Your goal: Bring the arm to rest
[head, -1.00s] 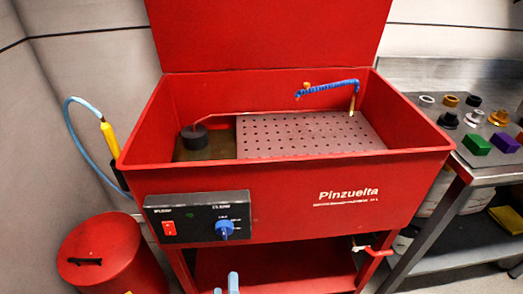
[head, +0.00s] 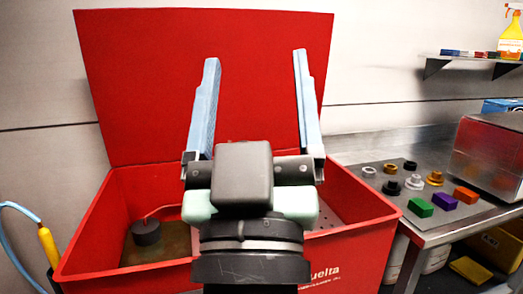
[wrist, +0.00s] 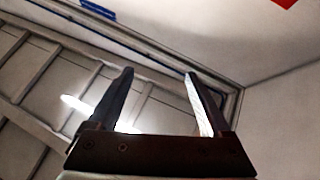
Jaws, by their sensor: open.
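My gripper (head: 254,105) stands raised in the middle of the head view, in front of the red parts washer (head: 345,232). Its two light-blue fingers point up and stand wide apart with nothing between them. Behind them is the washer's upright red lid (head: 255,60). My wrist and gripper body hide much of the washer's basin and front. In the wrist view my gripper (wrist: 160,88) is also open and empty, facing the ceiling and upper wall.
A steel bench (head: 352,150) stands at the right with several rings and coloured blocks, including a green block (head: 420,207). A box with a reddish clear front (head: 485,155) is beside them. A wall shelf (head: 470,57) holds a spray bottle (head: 511,32). A yellow-handled hose (head: 48,246) hangs at the left.

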